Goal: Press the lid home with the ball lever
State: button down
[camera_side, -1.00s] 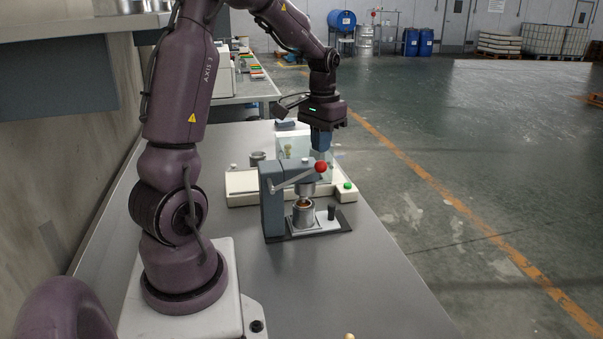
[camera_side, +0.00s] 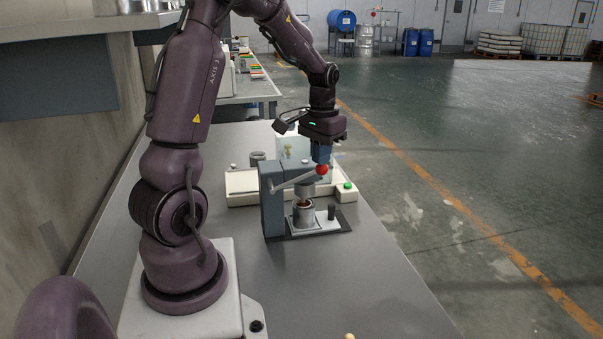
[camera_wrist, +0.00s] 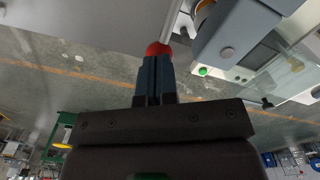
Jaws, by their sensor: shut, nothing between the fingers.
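The lever press (camera_side: 271,203) stands on the bench with its lever (camera_side: 296,180) slanting up to the right, ending in a red ball (camera_side: 322,169). A small metal can (camera_side: 303,214) stands on the press's dark base under the ram (camera_side: 305,190). Its lid cannot be made out clearly. My gripper (camera_side: 321,160) is shut and points down, its fingertips at the top of the ball. In the wrist view the closed fingers (camera_wrist: 155,70) meet the red ball (camera_wrist: 157,48); they appear to touch it, with nothing held between them.
Behind the press is a pale device with a green button (camera_side: 347,185) and a clear-walled box (camera_side: 293,146). The bench (camera_side: 330,275) in front is mostly clear.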

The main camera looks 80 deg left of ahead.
aim_at(320, 174)
jog(key=shift+s+f, duration=0.1)
jog(key=shift+f, duration=2.5)
jog(key=shift+r, duration=4.05)
jog(key=shift+r, duration=2.5)
